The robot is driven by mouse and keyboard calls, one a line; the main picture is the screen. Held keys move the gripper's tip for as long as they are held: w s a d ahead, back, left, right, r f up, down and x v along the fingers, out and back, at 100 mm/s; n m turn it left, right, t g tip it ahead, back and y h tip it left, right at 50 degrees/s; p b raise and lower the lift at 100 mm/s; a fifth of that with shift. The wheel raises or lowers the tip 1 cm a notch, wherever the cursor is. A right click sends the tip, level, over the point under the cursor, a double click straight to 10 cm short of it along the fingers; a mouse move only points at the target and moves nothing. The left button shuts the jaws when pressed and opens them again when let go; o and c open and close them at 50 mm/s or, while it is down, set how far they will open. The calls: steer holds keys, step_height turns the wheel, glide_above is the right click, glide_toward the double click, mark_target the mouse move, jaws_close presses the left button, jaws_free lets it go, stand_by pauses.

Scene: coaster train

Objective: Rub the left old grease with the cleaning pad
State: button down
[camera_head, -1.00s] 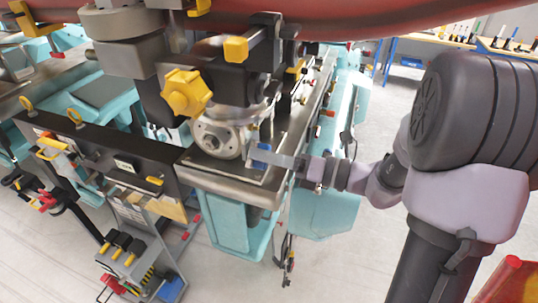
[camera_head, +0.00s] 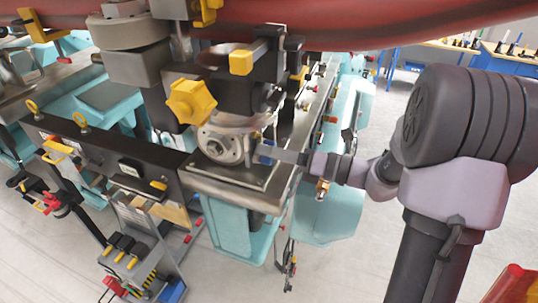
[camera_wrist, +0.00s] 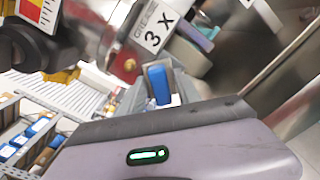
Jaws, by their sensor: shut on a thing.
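My gripper (camera_head: 272,152) reaches in from the right in the head view and is shut on the blue cleaning pad (camera_head: 264,156). The pad is just right of the round metal wheel hub (camera_head: 222,145), above the metal plate. I cannot tell whether the pad touches the metal. I cannot make out the left old grease for certain in either view.
A yellow star-shaped knob (camera_head: 193,101) and a black block with a yellow end (camera_head: 242,62) stick out near the hub. The red rail (camera_head: 330,25) crosses above. A grey tool cart (camera_head: 143,245) stands at lower left. Open floor shows at lower middle.

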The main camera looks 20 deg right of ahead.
mark_target(250, 158)
steer(key=shift+w+d+r, duration=0.1)
steer(key=shift+w+d, duration=0.35)
steer(key=shift+w, duration=0.3)
steer(key=shift+w+d+r+p, duration=0.1)
steer(key=shift+r+p, duration=0.1)
steer(key=shift+p, duration=0.15)
steer(key=shift+s+a+f, duration=0.2)
steer(key=shift+s+a, duration=0.1)
steer(key=shift+s, duration=0.2)
steer(key=shift+s+a, duration=0.35)
steer(key=shift+s, duration=0.35)
steer(key=shift+s+a, duration=1.1)
steer(key=shift+s, duration=0.1)
steer(key=shift+s+d+f, duration=0.1)
steer(key=shift+d, duration=0.25)
steer(key=shift+v, duration=2.65)
